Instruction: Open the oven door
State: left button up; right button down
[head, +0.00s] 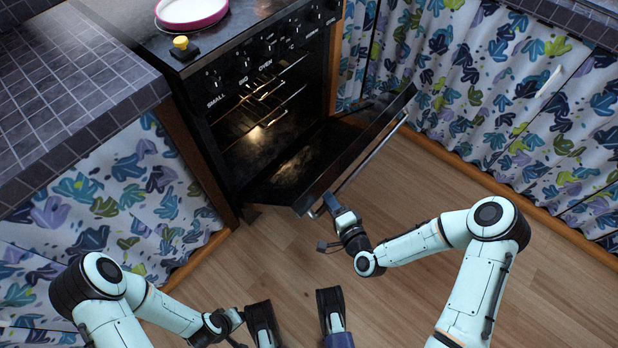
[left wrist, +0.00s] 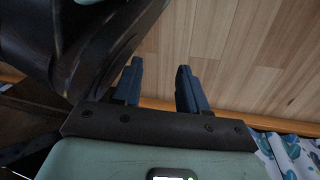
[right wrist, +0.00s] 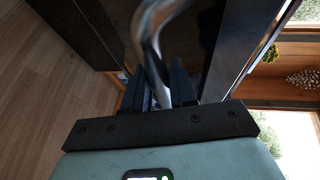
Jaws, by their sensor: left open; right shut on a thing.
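The black oven (head: 262,85) stands at upper centre in the head view. Its door (head: 345,145) is hinged down, well away from the oven front, with the dark inner face and lit cavity showing. A metal bar handle (head: 372,158) runs along the door's outer side. My right gripper (head: 322,208) is shut on the near end of this handle. In the right wrist view the curved handle (right wrist: 150,35) passes between the fingers (right wrist: 163,85). My left gripper (left wrist: 158,75) is open and empty over the floor; its fingers are unclear in the head view.
Tiled counters (head: 65,85) flank the oven, with leaf-patterned curtains (head: 130,195) below them. A pink-rimmed pan (head: 190,12) and a small yellow-topped item (head: 181,43) are on the stove top. The wooden floor (head: 420,190) before the door is clear.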

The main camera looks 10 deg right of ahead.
pick_arm(q)
jog(key=s+a+f+g+b, duration=0.1)
jog(key=s+f+g+b, duration=0.1)
jog(key=s, duration=0.5)
jog(key=shift+s+f+n+g+b, duration=0.35)
jog(key=shift+f+b, duration=0.35)
jog(key=shift+f, duration=0.7)
pick_arm(e)
jog(key=s+d+f+t, duration=0.2)
jog(key=s+f, duration=0.1)
jog(key=f, duration=0.6)
jog(key=s+d+f+m+t, duration=0.1)
jog(key=s+d+f, duration=0.2)
jog(key=f, duration=0.7)
jog(key=s+d+f+m+t, duration=0.1)
jog(key=s+d+f+t, duration=0.1)
jog(key=f, duration=0.8)
jog(key=shift+s+d+t+y, duration=0.3)
jog(key=shift+s+d+y, duration=0.15)
jog(key=shift+s, duration=0.9)
jog(key=c, duration=1)
grip_release()
